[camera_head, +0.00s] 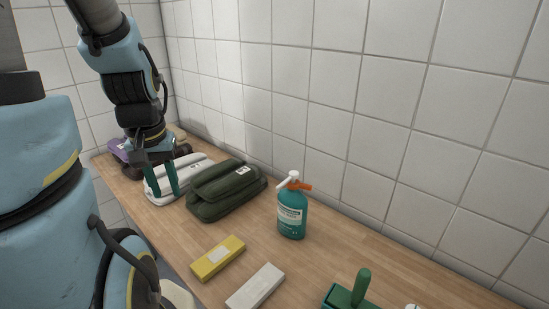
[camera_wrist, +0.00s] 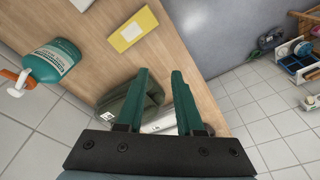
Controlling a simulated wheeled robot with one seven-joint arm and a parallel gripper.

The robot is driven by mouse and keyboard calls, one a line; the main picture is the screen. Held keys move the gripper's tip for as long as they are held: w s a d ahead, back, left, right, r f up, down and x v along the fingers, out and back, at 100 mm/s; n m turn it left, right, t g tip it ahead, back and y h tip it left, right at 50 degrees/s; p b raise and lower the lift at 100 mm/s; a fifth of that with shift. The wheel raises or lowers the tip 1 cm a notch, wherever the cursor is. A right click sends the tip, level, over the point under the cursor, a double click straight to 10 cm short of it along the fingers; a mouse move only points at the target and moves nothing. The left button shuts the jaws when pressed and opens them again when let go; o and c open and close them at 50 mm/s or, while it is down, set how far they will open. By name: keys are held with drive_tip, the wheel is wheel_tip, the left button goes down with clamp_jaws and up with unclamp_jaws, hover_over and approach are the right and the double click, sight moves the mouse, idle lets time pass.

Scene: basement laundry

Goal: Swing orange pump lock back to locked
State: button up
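A teal pump bottle (camera_head: 291,213) with a white label, a white pump head and an orange lock lever (camera_head: 301,186) stands upright on the wooden counter, near the tiled wall. The lever sticks out to the right in the head view. The bottle (camera_wrist: 54,62) also shows at the left of the wrist view, with part of the orange lever (camera_wrist: 9,75) at the picture's edge. My gripper (camera_head: 163,193) is over the counter's far left part, above the white pouch, well away from the bottle. In the wrist view its two teal fingers (camera_wrist: 160,80) are apart with nothing between the tips.
A dark green pouch (camera_head: 227,190) lies between my gripper and the bottle. A white pouch (camera_head: 159,189) and a purple item (camera_head: 119,148) lie farther left. A yellow box (camera_head: 217,258), a white block (camera_head: 256,287) and a green-handled tool (camera_head: 349,297) lie in front. Tiled wall runs behind.

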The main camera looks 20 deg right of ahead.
drive_tip(key=shift+o, duration=0.5)
drive_tip(key=w+d+r+m, duration=0.1)
drive_tip(key=w+d+m, duration=0.2)
drive_tip(key=d+m, duration=0.2)
drive_tip(key=shift+w+d, duration=0.3)
drive_tip(key=shift+d, duration=0.55)
wheel_tip(320, 180, up, 2)
drive_tip(key=m+g, duration=0.2)
drive_tip(key=m, duration=1.7)
hover_over(299, 185)
drive_tip(key=d, duration=0.2)
drive_tip(key=f, duration=0.3)
drive_tip(key=f+p, duration=0.1)
drive_tip(key=f, duration=0.2)
drive_tip(key=f+p, duration=0.1)
drive_tip(key=f, duration=0.3)
drive_tip(key=shift+s+a, duration=0.2)
drive_tip(key=shift+s, duration=0.1)
drive_tip(key=shift+c, duration=0.3)
clamp_jaws()
